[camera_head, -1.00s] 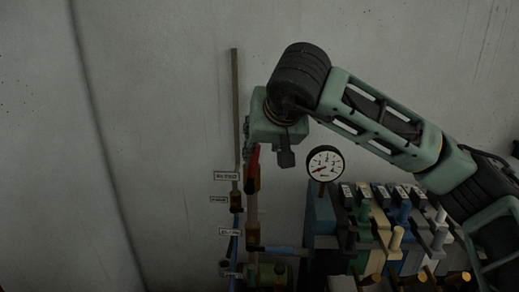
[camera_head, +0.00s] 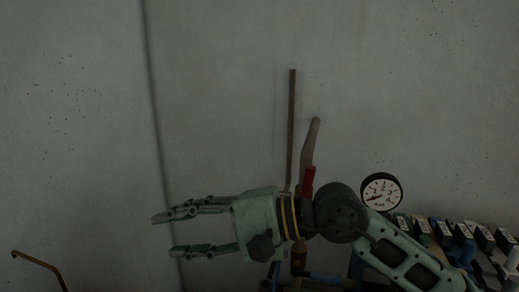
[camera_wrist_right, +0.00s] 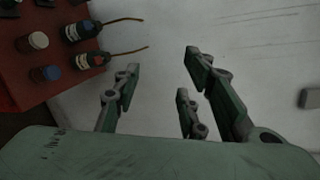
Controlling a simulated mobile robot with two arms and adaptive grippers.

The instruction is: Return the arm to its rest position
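My right arm comes in from the lower right in the head view. Its gripper (camera_head: 185,233) points left in front of the grey wall, fingers spread apart with nothing between them. The right wrist view also shows the gripper (camera_wrist_right: 160,92) open and empty, its fingers apart over a pale surface. The arm's wrist passes in front of the pipework and hides part of it. My left gripper does not show in either view.
A red-handled lever (camera_head: 308,182) and a thin upright pipe (camera_head: 292,125) stand just behind my wrist. A round pressure gauge (camera_head: 381,191) and a row of labelled blocks (camera_head: 462,232) are at right. A bent brass-coloured rod (camera_head: 40,262) shows lower left. A red panel (camera_wrist_right: 25,85) with knobs shows in the wrist view.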

